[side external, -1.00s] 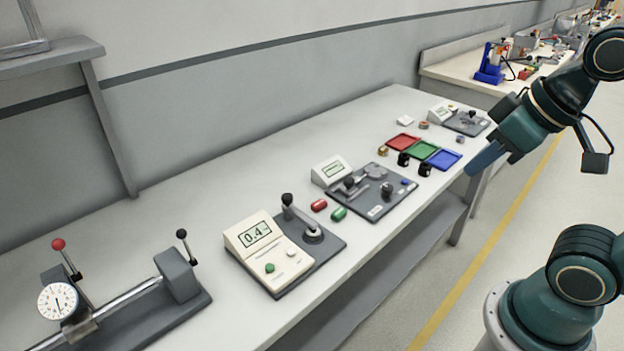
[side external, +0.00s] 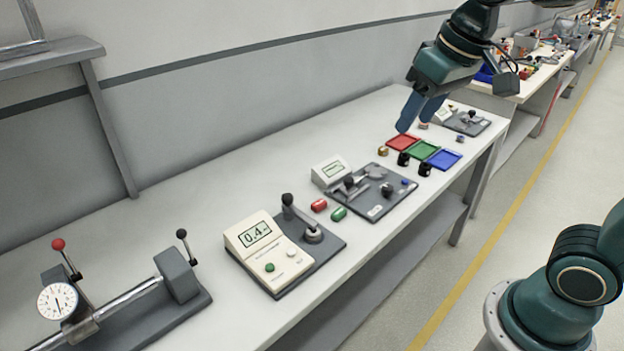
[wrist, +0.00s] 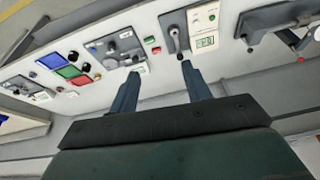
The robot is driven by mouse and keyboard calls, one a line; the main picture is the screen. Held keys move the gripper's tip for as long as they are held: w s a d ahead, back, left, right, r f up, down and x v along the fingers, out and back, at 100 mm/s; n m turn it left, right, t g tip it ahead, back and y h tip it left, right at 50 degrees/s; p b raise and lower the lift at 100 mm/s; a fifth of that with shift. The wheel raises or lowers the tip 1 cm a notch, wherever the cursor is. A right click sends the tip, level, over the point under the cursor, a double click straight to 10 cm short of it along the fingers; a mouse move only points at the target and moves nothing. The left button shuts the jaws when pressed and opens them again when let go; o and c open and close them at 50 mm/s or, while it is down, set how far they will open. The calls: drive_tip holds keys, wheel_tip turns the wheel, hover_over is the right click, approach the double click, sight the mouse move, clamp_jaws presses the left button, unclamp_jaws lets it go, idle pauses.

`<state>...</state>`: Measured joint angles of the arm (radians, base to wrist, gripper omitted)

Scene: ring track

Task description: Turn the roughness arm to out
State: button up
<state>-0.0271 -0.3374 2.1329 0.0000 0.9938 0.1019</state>
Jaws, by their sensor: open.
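The roughness unit is most likely the cream meter (side external: 264,250) reading about 0.4, on a dark plate near the bench's middle. Its grey arm (side external: 301,219) has a black knob at the upper left end and a round pivot at the lower right. In the wrist view the arm (wrist: 175,38) shows beside the meter (wrist: 203,28). Any out mark is too small to read. My gripper (side external: 416,118) is open and empty, above the bench near the red tray, well beyond the meter. Its fingers (wrist: 160,82) show apart in the wrist view.
A second plate (side external: 378,205) with a display and knobs lies between the meter and my gripper. Red (side external: 320,205) and green (side external: 339,214) pieces lie between the plates. Coloured trays (side external: 404,145) and black knobs lie farther back. A dial gauge fixture (side external: 120,310) stands at the near left.

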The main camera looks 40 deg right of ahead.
drive_tip(key=w+g, duration=0.1)
drive_tip(key=w, duration=0.7)
drive_tip(key=m+g, duration=0.2)
drive_tip(key=g, duration=0.1)
hover_over(287, 196)
wheel_tip(287, 196, down, 14)
drive_tip(key=shift+f, duration=0.2)
wheel_tip(287, 196, down, 14)
drive_tip(key=shift+r, duration=0.1)
drive_tip(key=shift+c, duration=0.2)
clamp_jaws()
